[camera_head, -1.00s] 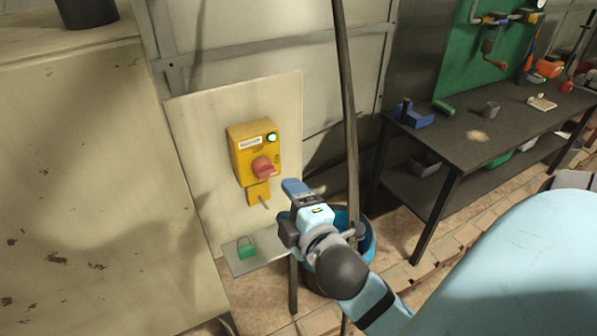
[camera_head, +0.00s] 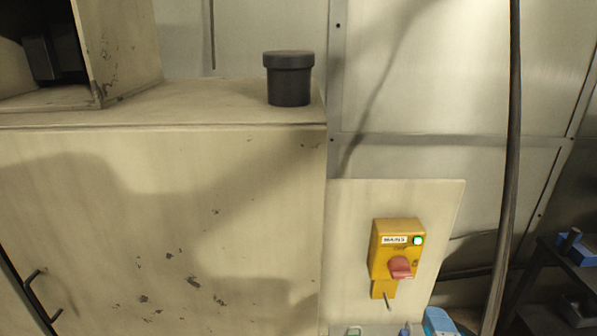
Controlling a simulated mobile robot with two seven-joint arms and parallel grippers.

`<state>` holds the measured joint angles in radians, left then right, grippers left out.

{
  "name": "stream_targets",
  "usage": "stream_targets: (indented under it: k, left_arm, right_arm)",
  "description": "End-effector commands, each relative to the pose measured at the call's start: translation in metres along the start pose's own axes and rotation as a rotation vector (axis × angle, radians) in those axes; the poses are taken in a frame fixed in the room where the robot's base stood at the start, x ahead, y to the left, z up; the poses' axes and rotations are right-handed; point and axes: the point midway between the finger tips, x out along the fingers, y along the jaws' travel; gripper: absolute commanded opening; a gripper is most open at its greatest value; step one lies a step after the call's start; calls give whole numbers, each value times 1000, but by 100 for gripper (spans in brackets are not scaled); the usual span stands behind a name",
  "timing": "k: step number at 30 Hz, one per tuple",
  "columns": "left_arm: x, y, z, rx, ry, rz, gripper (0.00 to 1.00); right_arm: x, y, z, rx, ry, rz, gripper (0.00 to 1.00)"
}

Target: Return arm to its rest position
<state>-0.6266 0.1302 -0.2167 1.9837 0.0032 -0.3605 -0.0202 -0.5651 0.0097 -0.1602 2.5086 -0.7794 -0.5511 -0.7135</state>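A blue fingertip part of my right gripper (camera_head: 440,322) shows at the bottom edge, below and to the right of the yellow switch box (camera_head: 397,245). The rest of this gripper and its arm are cut off by the frame, so its opening and any hold are hidden. It is apart from the switch box. The box has a red rotary handle (camera_head: 401,268), a lit green lamp (camera_head: 417,240) and a label. My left gripper is not in view.
A large cream cabinet (camera_head: 150,220) fills the left, with a dark lidded pot (camera_head: 289,80) on top. A dark vertical pole or hose (camera_head: 511,150) stands at right. A dark workbench (camera_head: 556,290) shows at lower right. The switch box is on a cream panel (camera_head: 350,230).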

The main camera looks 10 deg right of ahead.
Motion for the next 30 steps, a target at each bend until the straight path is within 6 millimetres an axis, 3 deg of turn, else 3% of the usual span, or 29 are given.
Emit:
stream_targets:
  k: [2, 5, 12, 16, 18, 21, 30]
  left_arm:
    - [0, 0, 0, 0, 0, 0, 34]
    - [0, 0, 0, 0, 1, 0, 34]
    - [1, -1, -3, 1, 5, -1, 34]
    - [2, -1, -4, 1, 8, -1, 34]
    - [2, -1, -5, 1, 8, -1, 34]
    - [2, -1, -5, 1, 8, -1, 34]
    - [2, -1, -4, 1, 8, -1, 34]
  right_arm:
    - [2, -13, -2, 33, 14, -28, 70]
    - [5, -54, -7, 159, 53, -121, 70]
    - [-12, -210, -12, 711, 55, -497, 70]
    - [-32, -272, -6, 966, -25, -647, 70]
    - [-40, -292, -2, 1058, -65, -695, 70]
    - [-47, -308, 1, 1132, -99, -729, 70]
    - [-48, -309, 2, 1139, -103, -732, 70]
